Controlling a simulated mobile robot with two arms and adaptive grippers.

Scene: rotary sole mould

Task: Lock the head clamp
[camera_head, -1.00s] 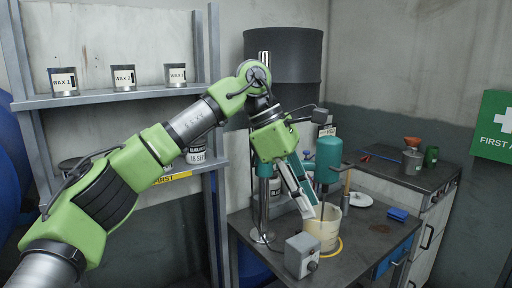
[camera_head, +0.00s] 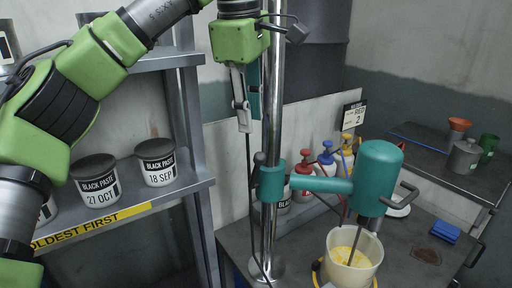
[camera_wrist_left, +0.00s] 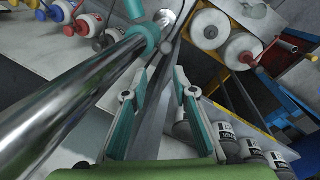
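The head clamp is a teal collar (camera_head: 271,182) around the shiny upright column (camera_head: 275,105), with a dark knobbed lever (camera_head: 260,158) at its left side. A teal arm carries the mixer head (camera_head: 379,177) to the right, its shaft reaching into a cream bucket (camera_head: 349,262). My left gripper (camera_head: 243,128) points down beside the column, above the collar and apart from it. In the left wrist view its two fingers (camera_wrist_left: 160,82) are spread with nothing gripped, and the collar (camera_wrist_left: 150,36) lies beyond them. Whether the clamp is locked cannot be told. My right gripper is out of view.
A thin dark cable (camera_head: 250,190) hangs left of the column. Behind the mixer arm stand several bottles (camera_head: 326,160) with coloured tops. Black paste tubs (camera_head: 157,163) fill the left shelf. A blue block (camera_head: 446,233) lies on the table at right.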

